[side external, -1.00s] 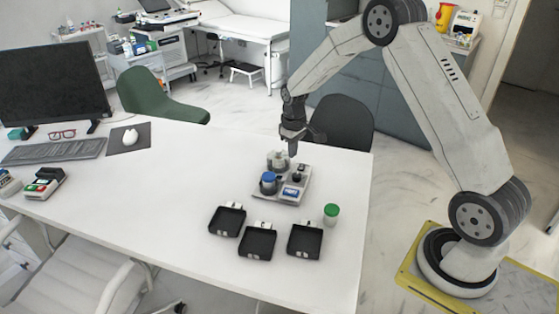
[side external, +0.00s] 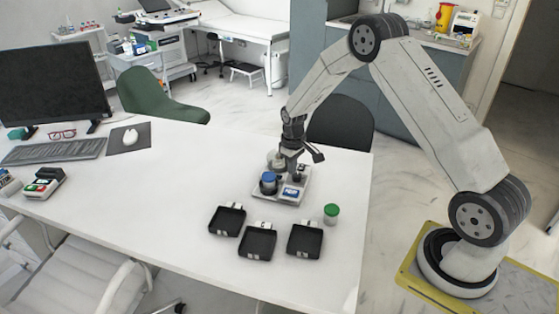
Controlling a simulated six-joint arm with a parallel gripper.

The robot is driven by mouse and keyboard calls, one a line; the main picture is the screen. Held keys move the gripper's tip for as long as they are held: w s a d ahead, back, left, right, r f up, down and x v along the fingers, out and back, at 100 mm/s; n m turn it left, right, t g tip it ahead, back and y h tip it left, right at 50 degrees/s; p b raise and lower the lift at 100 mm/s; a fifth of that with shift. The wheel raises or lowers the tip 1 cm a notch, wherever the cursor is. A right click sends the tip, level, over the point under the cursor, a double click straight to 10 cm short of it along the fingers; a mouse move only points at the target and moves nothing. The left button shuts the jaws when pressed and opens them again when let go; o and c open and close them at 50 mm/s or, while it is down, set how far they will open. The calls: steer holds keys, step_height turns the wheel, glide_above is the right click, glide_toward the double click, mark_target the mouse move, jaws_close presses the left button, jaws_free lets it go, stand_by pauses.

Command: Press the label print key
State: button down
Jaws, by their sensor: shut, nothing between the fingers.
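A small light-grey device (side external: 263,194) stands on the white desk, with a blue-lidded jar (side external: 268,182) on its front left and a small blue-and-white display (side external: 290,193) at its front right. My gripper (side external: 292,171) points down over the back right of the device, close to its top. Its fingers are shut with nothing held. The label print key itself is too small to make out, and my gripper covers part of the device's back. I cannot tell whether the fingertips touch it.
Three black trays (side external: 240,209) stand in front of the device. A green-lidded jar (side external: 331,214) stands to its right, near the desk's edge. A monitor (side external: 52,84), keyboard (side external: 55,151) and mouse (side external: 130,137) are at the left. The desk (side external: 180,190) between is clear.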

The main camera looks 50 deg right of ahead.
mark_target(292, 193)
steer(key=shift+f, duration=3.9)
steer(key=shift+f, duration=0.1)
steer(key=shift+s+f, duration=0.15)
steer(key=shift+f, duration=0.8)
steer(key=shift+r, duration=0.1)
step_height(292, 193, up, 15)
steer(key=shift+w, duration=0.3)
